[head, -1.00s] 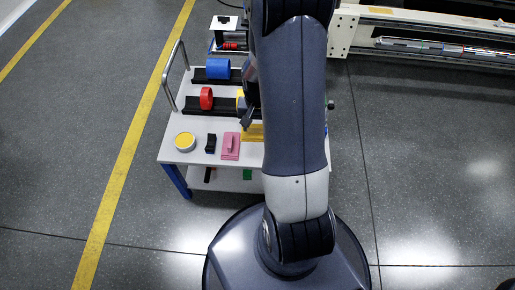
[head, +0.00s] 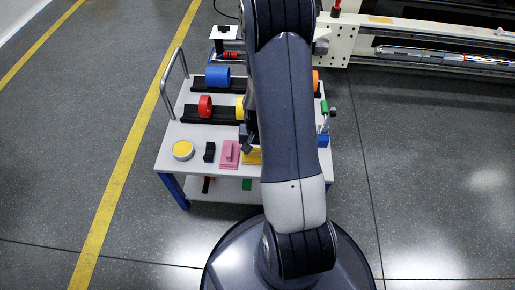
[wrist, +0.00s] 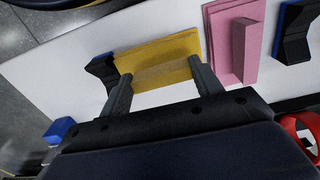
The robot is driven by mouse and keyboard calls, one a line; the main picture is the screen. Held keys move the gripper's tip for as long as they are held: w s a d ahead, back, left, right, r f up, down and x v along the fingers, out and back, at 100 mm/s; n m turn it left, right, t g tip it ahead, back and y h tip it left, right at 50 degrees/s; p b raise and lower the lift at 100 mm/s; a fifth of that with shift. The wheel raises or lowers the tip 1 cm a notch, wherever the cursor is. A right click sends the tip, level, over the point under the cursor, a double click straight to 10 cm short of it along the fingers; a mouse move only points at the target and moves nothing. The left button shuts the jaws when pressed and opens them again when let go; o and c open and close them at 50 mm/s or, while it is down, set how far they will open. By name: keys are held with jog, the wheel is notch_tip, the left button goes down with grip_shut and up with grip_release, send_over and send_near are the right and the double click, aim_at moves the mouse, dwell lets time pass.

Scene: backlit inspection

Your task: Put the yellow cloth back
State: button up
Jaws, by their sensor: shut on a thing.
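The yellow cloth (wrist: 160,60) is a flat yellow pad with a raised ridge, between the fingers of my gripper (wrist: 160,82) in the wrist view. The fingers are shut on it. In the head view the cloth (head: 252,157) shows partly behind my arm, at the near part of the white cart top (head: 185,134), beside the pink pad (head: 229,154). My gripper (head: 250,146) is just above it there. I cannot tell whether the cloth touches the cart top.
A black holder (wrist: 101,69) stands close by the cloth's left end. The pink pad (wrist: 233,45) lies close on the right, then another black holder (wrist: 296,32). A yellow-topped tin (head: 183,149), red ring (head: 205,106) and blue roll (head: 217,76) occupy the cart's left side.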

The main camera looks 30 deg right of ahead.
aim_at(258, 150)
jog(key=o, duration=0.9)
notch_tip(258, 150, up, 12)
jog(key=p, duration=0.4)
jog(key=shift+r+p, duration=0.15)
jog(key=shift+p, duration=0.2)
